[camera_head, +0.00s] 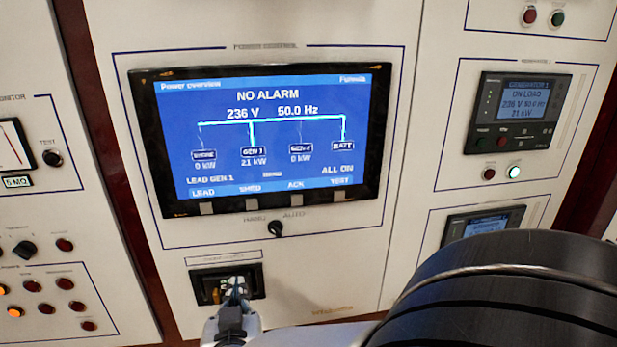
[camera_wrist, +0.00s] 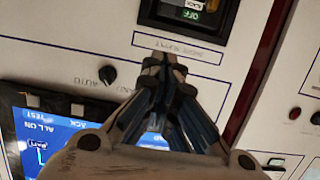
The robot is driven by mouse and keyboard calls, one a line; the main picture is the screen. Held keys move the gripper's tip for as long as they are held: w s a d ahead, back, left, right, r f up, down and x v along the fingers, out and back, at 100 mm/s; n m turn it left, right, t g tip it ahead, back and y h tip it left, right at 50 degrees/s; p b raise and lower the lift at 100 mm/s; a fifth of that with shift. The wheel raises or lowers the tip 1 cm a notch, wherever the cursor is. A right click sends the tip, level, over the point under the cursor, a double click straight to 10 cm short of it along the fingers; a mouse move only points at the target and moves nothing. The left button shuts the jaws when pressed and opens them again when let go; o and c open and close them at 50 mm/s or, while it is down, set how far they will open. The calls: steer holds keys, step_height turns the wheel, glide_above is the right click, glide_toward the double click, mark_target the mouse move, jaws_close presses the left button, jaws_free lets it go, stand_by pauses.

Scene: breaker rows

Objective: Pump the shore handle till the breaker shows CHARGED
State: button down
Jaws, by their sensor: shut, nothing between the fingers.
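The shore breaker (camera_head: 258,284) is a dark recessed unit low on the middle panel in the head view. My gripper (camera_head: 235,291) is in front of it and covers much of its face. In the wrist view, turned upside down, part of the breaker (camera_wrist: 152,10) shows at the top edge, with a green OFF flag (camera_wrist: 188,17) and a partly cut-off white flag beside it. I cannot read that white flag surely. The pumping handle cannot be made out clearly. My gripper (camera_wrist: 164,62) is shut and empty, its tips over the label strip by the breaker.
A blue power screen (camera_head: 262,135) reading NO ALARM sits above the breaker. A small black selector knob (camera_head: 276,229) lies between them, close to my gripper in the wrist view. Lamps and buttons (camera_head: 40,285) fill the left panel. Generator displays (camera_head: 517,110) are at right.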

steer(key=shift+w, duration=0.1)
steer(key=b+x, duration=0.1)
steer(key=x, duration=0.9)
steer(key=shift+w+f+b, duration=0.1)
steer(key=shift+f+b, duration=0.05)
steer(key=shift+b, duration=0.15)
steer(key=shift+s+d+f+b, duration=0.1)
steer(key=shift+s+f+b, duration=0.1)
steer(key=shift+s+f, duration=0.3)
steer(key=shift+s+f+b, duration=0.2)
steer(key=shift+s+f, duration=0.15)
steer(key=shift+f, duration=0.3)
steer(key=shift+s+d+f, duration=0.1)
steer(key=shift+s+f, duration=0.25)
steer(key=shift+f, duration=0.05)
steer(key=shift+s, duration=0.1)
